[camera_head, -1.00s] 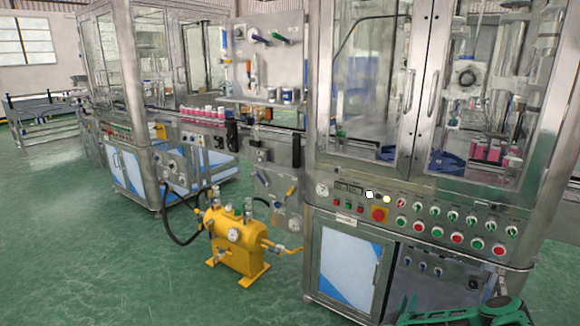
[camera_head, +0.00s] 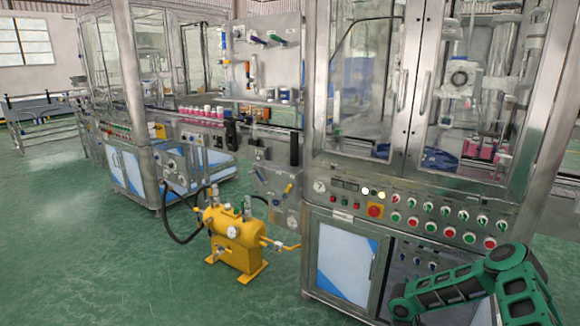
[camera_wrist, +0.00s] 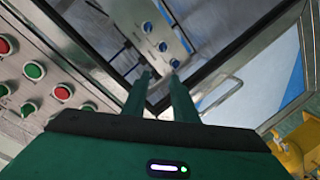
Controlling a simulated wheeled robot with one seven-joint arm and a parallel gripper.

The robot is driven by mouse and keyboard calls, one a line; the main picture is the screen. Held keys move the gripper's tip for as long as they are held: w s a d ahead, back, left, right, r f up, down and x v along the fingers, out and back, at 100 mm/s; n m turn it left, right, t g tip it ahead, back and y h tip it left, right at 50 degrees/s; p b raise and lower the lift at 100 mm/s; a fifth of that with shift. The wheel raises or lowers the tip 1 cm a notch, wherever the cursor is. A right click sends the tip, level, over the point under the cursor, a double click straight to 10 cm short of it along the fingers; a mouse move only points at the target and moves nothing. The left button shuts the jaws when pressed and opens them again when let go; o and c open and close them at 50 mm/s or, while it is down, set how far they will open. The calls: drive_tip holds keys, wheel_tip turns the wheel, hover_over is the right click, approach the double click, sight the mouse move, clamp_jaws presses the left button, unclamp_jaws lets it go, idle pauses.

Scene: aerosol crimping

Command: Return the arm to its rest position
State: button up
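My gripper (camera_wrist: 160,76) shows in the wrist view with its two dark green fingers parted. The gap between them is narrow and nothing is held there. It points at the lower front of the crimping machine, toward a small panel with blue knobs (camera_wrist: 163,46), and touches nothing that I can see. In the head view my green arm (camera_head: 475,285) is folded low at the bottom right, in front of the machine's lower cabinet. My fingers cannot be made out in that view.
The machine's button panel (camera_head: 435,212) is just above my arm, with red and green buttons. A white and blue cabinet door (camera_head: 345,262) stands left of my arm. A yellow pump unit (camera_head: 236,240) is on the floor farther left. Green floor (camera_head: 110,270) is clear at the left.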

drive_tip(key=s+d+r+m+g, duration=0.1)
drive_tip(key=s+d+r+g, duration=0.15)
drive_tip(key=r, duration=0.45)
drive_tip(key=s+d+r+g, duration=0.2)
drive_tip(key=s+r, duration=0.2)
drive_tip(key=r, duration=0.4)
drive_tip(key=s+d+r+m+g, duration=0.1)
drive_tip(key=s+d+r+g, duration=0.15)
drive_tip(key=r, duration=0.45)
drive_tip(key=s+r+m+g+y, duration=0.1)
drive_tip(key=s+r+m+g, duration=0.1)
drive_tip(key=s+r, duration=0.45)
drive_tip(key=s+r+m+g+y, duration=0.1)
drive_tip(key=s+r, duration=0.2)
drive_tip(key=s, duration=0.7)
drive_tip(key=s+a+r+m+g+y, duration=0.1)
drive_tip(key=s+a, duration=0.3)
drive_tip(key=s, duration=0.6)
drive_tip(key=s+a+r+m+g+y, duration=0.1)
drive_tip(key=s+a+r+y, duration=0.2)
drive_tip(key=s, duration=0.7)
drive_tip(key=s+a+r+m+g+y, duration=0.2)
drive_tip(key=s+a, duration=0.5)
drive_tip(key=s, duration=0.3)
drive_tip(key=shift+r, duration=0.25)
drive_tip(key=shift+a, duration=0.15)
